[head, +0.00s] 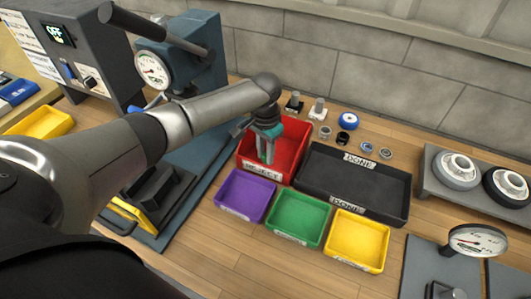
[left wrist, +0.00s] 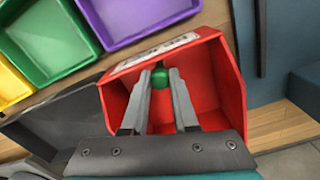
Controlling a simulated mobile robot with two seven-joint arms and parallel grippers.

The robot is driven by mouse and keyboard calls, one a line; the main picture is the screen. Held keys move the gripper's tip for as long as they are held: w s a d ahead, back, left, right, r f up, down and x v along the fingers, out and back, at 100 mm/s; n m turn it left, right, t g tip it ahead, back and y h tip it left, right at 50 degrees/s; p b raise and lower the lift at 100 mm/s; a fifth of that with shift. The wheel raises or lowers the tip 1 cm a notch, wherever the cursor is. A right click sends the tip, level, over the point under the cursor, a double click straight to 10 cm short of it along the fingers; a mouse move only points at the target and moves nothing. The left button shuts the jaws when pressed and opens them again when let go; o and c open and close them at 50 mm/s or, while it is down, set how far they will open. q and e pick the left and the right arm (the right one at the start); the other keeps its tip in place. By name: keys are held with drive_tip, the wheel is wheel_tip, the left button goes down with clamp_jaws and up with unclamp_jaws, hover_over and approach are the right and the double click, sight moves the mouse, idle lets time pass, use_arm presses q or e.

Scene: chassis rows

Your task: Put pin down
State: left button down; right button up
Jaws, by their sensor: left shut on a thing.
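My left gripper (head: 266,152) reaches into the red bin marked REJECT (head: 296,146). In the left wrist view the fingers (left wrist: 160,85) are shut on a small part with a round green end, which I take to be the pin (left wrist: 159,78). It sits between the fingertips, inside the outline of the red bin (left wrist: 222,75). I cannot tell whether it touches the bin floor. The pin's far end is hidden, and in the head view I cannot make the pin out. My right gripper is in neither view.
A black DONE tray (head: 398,217) stands right of the red bin. Purple (head: 245,196), green (head: 297,218) and yellow (head: 357,241) bins stand in front. Several small parts (head: 348,121) lie behind. A blue press (head: 205,60) with a gauge stands left. Bare wood shows at the front.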

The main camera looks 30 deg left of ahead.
use_arm(q)
drive_tip(key=c, duration=0.7)
unclamp_jaws()
wheel_tip(320, 180, up, 12)
drive_tip(key=shift+r+p, duration=0.1)
drive_tip(key=shift+p, duration=1.15)
